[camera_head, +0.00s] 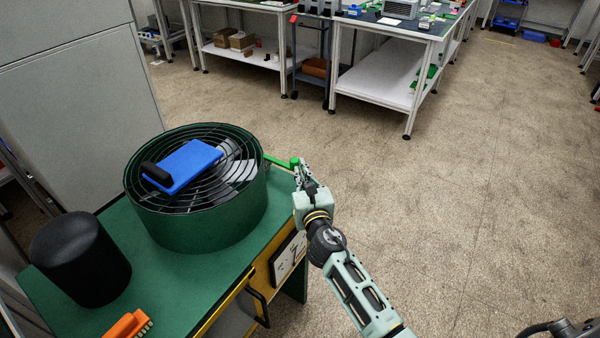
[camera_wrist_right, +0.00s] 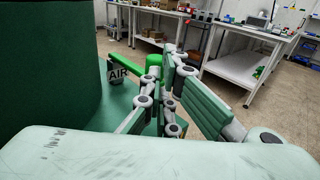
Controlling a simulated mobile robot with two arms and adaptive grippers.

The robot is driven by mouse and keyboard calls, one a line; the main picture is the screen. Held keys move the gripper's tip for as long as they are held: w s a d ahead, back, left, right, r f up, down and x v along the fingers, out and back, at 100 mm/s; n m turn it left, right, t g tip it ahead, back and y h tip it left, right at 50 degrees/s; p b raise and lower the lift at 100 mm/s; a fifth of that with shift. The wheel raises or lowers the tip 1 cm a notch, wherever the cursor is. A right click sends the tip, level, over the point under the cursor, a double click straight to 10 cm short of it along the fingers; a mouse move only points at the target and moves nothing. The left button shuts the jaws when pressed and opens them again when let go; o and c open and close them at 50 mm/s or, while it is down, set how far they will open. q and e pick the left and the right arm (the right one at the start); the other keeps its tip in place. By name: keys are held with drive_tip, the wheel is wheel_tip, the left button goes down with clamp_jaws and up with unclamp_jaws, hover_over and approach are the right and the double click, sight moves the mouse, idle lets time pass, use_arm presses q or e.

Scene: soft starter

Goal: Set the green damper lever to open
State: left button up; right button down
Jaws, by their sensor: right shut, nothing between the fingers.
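The green damper lever (camera_head: 279,162) sticks out to the right from the side of a round dark green drum (camera_head: 210,220) and ends in a green knob (camera_head: 295,161). In the right wrist view the lever (camera_wrist_right: 123,67) lies left of my fingers, with a label reading AIR below it, and its knob (camera_wrist_right: 153,62) is partly behind a finger. My right gripper (camera_head: 302,166) is shut and empty, close beside the knob. I cannot tell whether it touches the knob. My left gripper is out of view.
The drum stands on a green-topped bench (camera_head: 165,285) under a wire grille. A blue clipboard-like object (camera_head: 185,165) lies on the grille. A black cylinder (camera_head: 80,260) and an orange item (camera_head: 128,325) are on the bench. The floor to the right is clear.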

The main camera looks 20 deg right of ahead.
drive_tip(key=shift+w+d, duration=0.1)
drive_tip(key=shift+w, duration=0.35)
drive_tip(key=shift+w+d+r+n+y+p, duration=0.1)
drive_tip(key=shift+w+d+n+y+p, duration=0.35)
drive_tip(key=shift+d+n+y, duration=0.2)
drive_tip(key=shift+w+d+f+y, duration=0.25)
drive_tip(key=shift+w+d, duration=0.25)
drive_tip(key=shift+d, duration=0.2)
drive_tip(key=shift+r, duration=0.1)
drive_tip(key=shift+s, duration=0.1)
